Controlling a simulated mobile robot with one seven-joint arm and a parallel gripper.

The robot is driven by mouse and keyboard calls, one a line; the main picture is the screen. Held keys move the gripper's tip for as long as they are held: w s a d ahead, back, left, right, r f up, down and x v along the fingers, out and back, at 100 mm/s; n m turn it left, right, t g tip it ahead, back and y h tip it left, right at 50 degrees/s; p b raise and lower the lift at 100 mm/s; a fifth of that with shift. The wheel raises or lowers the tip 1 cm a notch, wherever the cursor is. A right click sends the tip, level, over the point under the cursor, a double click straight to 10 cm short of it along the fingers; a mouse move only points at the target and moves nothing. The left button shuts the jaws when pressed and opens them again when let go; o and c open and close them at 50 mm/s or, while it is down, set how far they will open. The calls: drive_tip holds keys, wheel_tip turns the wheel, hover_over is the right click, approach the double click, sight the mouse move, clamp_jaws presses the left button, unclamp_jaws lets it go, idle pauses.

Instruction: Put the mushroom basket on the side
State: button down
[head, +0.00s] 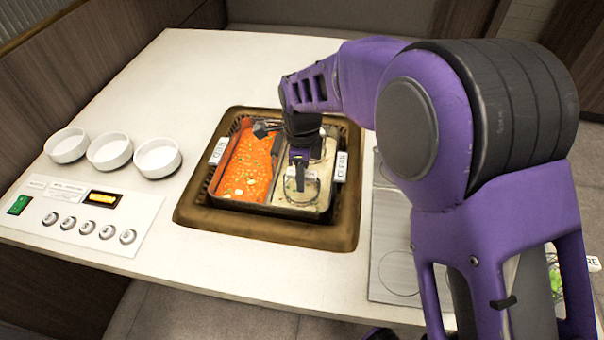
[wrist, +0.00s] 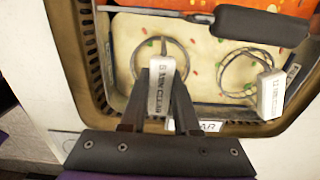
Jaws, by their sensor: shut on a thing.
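A hot pot has an orange-red broth (head: 246,168) on the left and a pale clear broth (head: 311,200) on the right. Two wire ring baskets show over the pale broth in the wrist view, one at the middle (wrist: 137,62) and one at the right (wrist: 222,76). Each has a white labelled handle; the right one (wrist: 271,95) stands free. My gripper (wrist: 163,90) is shut on the middle basket's white handle, whose small print seems to include "CLEAR". I cannot tell from looks which basket is the mushroom one, nor whether the held ring is clear of the broth. My gripper also shows in the head view (head: 299,170).
A dark-handled utensil (wrist: 262,25) lies across the pot's divider. A brown rim (head: 265,231) surrounds the pot. Three white bowls (head: 109,151) and a control panel (head: 82,216) are at the left. A flat panel (head: 393,268) lies right of the pot. The counter behind is clear.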

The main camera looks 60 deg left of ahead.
drive_tip(key=shift+f, duration=0.1)
drive_tip(key=c, duration=0.6)
unclamp_jaws()
drive_tip(key=shift+o, duration=0.4)
drive_tip(key=o, duration=0.5)
drive_tip(key=shift+r+p, duration=3.6)
drive_tip(key=shift+r, duration=1.9)
